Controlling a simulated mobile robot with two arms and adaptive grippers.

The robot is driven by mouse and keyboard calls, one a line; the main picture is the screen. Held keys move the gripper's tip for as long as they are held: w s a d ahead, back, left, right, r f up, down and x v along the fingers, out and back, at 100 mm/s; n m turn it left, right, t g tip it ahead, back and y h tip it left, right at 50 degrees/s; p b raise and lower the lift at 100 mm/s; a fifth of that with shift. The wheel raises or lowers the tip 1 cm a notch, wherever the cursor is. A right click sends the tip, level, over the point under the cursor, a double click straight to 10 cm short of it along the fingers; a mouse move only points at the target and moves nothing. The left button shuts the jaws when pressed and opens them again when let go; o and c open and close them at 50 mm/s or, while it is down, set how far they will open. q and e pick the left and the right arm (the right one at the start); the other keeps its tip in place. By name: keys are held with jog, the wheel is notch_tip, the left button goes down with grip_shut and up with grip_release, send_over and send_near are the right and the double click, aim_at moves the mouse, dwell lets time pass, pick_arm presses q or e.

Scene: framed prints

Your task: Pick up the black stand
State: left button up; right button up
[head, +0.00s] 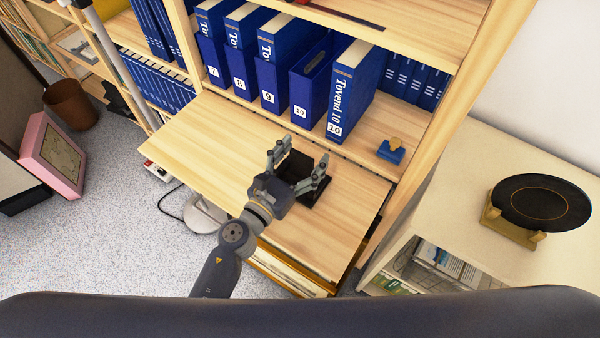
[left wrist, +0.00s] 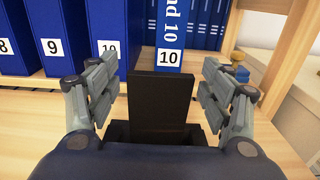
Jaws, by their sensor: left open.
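The black stand (head: 318,191) sits on the fold-out wooden shelf board, partly hidden behind my left gripper in the head view. In the left wrist view the black stand (left wrist: 160,101) shows an upright back plate and a lower base. My left gripper (head: 300,167) is open, with one finger on either side of the stand. In the left wrist view the fingers of my left gripper (left wrist: 160,75) are apart from the plate, with a gap on each side. My right gripper is not in view.
Blue binders (head: 352,92) stand in a row behind the board (head: 215,130). A small blue object with a yellow top (head: 391,151) lies to the right. A black disc on a wooden holder (head: 540,203) stands on the white cabinet. The board's left part is clear.

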pick_arm(q)
jog(key=c, duration=1.6)
jog(key=shift+r, duration=0.1)
